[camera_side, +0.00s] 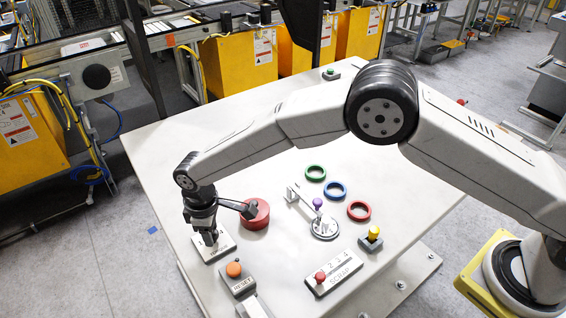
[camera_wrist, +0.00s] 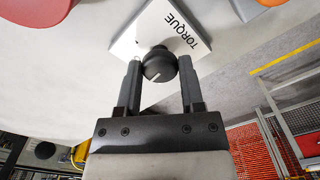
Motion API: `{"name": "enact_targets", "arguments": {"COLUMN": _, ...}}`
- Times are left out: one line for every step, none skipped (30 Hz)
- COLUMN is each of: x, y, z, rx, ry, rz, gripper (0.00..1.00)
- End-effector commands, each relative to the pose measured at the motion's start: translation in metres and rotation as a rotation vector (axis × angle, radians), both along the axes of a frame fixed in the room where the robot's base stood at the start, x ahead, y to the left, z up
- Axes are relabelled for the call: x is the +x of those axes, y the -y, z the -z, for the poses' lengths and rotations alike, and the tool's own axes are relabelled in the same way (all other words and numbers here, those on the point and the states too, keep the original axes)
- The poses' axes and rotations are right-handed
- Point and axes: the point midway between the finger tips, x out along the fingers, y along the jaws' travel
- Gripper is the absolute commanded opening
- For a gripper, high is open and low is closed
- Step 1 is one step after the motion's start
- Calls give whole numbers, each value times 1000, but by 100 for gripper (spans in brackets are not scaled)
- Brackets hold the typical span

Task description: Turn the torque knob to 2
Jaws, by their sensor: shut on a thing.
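The torque knob (camera_wrist: 160,65) is a black round knob with a white pointer line, on a white plate (camera_wrist: 132,42) marked TORQUE. In the wrist view my gripper (camera_wrist: 160,72) has one finger on each side of the knob and is shut on it. The pointer line slants toward the lower left in that view. No scale digits show on the visible part of the plate. In the side view my gripper (camera_side: 208,236) points down at the plate (camera_side: 226,244) at the table's near left, and hides the knob.
A red cylinder (camera_side: 256,214) stands close right of my gripper. A RESET box with an orange button (camera_side: 234,269) is just in front. A SCRAP panel (camera_side: 334,274) with digits and a red knob, coloured rings and a yellow-topped switch (camera_side: 373,234) lie farther right.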

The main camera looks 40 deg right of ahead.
Motion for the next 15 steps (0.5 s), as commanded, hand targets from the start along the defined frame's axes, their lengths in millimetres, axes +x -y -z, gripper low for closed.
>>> {"name": "enact_targets", "arguments": {"x": 0, "y": 0, "z": 0, "rx": 0, "ry": 0, "rz": -36, "gripper": 0}}
{"name": "enact_targets", "arguments": {"x": 0, "y": 0, "z": 0, "rx": 0, "ry": 0, "rz": -58, "gripper": 0}}
{"name": "enact_targets", "arguments": {"x": 0, "y": 0, "z": 0, "rx": 0, "ry": 0, "rz": -87, "gripper": 0}}
{"name": "enact_targets", "arguments": {"x": 0, "y": 0, "z": 0, "rx": 0, "ry": 0, "rz": -107, "gripper": 0}}
{"name": "enact_targets", "arguments": {"x": 0, "y": 0, "z": 0, "rx": 0, "ry": 0, "rz": -126, "gripper": 0}}
{"name": "enact_targets", "arguments": {"x": 0, "y": 0, "z": 0, "rx": 0, "ry": 0, "rz": -149, "gripper": 0}}
{"name": "enact_targets", "arguments": {"x": 0, "y": 0, "z": 0, "rx": 0, "ry": 0, "rz": -165, "gripper": 0}}
{"name": "enact_targets", "arguments": {"x": 0, "y": 0, "z": 0, "rx": 0, "ry": 0, "rz": -180, "gripper": 0}}
{"name": "enact_targets", "arguments": {"x": 0, "y": 0, "z": 0, "rx": 0, "ry": 0, "rz": -197, "gripper": 0}}
{"name": "enact_targets", "arguments": {"x": 0, "y": 0, "z": 0, "rx": 0, "ry": 0, "rz": -209, "gripper": 0}}
{"name": "enact_targets", "arguments": {"x": 0, "y": 0, "z": 0, "rx": 0, "ry": 0, "rz": -219, "gripper": 0}}
{"name": "enact_targets", "arguments": {"x": 0, "y": 0, "z": 0, "rx": 0, "ry": 0, "rz": -230, "gripper": 0}}
{"name": "enact_targets", "arguments": {"x": 0, "y": 0, "z": 0, "rx": 0, "ry": 0, "rz": -237, "gripper": 0}}
{"name": "enact_targets", "arguments": {"x": 0, "y": 0, "z": 0, "rx": 0, "ry": 0, "rz": -244, "gripper": 0}}
{"name": "enact_targets", "arguments": {"x": 0, "y": 0, "z": 0, "rx": 0, "ry": 0, "rz": -250, "gripper": 0}}
